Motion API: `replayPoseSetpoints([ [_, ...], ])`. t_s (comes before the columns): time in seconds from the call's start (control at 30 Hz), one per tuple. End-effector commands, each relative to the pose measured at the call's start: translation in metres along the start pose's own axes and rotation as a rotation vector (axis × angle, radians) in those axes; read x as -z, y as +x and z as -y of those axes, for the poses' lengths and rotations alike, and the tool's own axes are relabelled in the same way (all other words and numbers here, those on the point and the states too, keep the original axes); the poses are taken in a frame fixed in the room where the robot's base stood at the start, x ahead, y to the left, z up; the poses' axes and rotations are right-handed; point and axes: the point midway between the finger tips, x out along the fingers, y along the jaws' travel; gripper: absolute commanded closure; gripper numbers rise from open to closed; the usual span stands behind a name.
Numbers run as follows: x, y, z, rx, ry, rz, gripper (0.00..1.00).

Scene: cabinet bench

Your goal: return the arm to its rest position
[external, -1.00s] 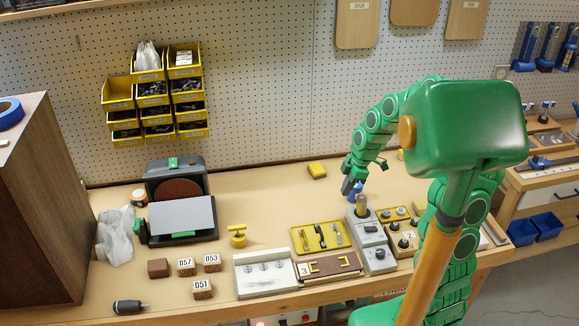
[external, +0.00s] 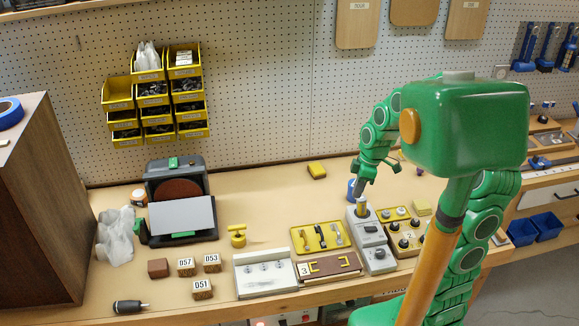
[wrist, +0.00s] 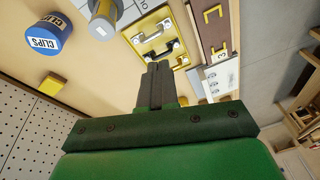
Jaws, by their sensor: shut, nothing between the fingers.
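My gripper (external: 361,188) is at the end of my green arm, over the back part of the bench beside the grey device. Its dark fingers point down in the external view. In the wrist view my gripper (wrist: 158,68) has its two fingers together, with nothing between them. The blue CLIPS can (wrist: 47,38) is apart from the fingers in the wrist view; in the external view the can (external: 351,190) is partly hidden behind my gripper. The arm is bent and reaches out over the bench.
The grey device (external: 379,252) with an upright cylinder (external: 362,206) stands just in front of my gripper. A yellow block (external: 317,170) lies farther back. The bench's back middle (external: 260,195) is clear.

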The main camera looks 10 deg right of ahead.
Motion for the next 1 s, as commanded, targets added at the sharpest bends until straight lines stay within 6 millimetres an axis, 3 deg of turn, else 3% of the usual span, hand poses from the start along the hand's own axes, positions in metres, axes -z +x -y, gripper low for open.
replayPoseSetpoints([
  [0.43, -0.047, -0.048, 0.092, -0.016, 0.479, 0.118, 1.00],
  [1.0, -0.112, -0.076, 0.206, -0.091, 1.155, 0.237, 1.00],
])
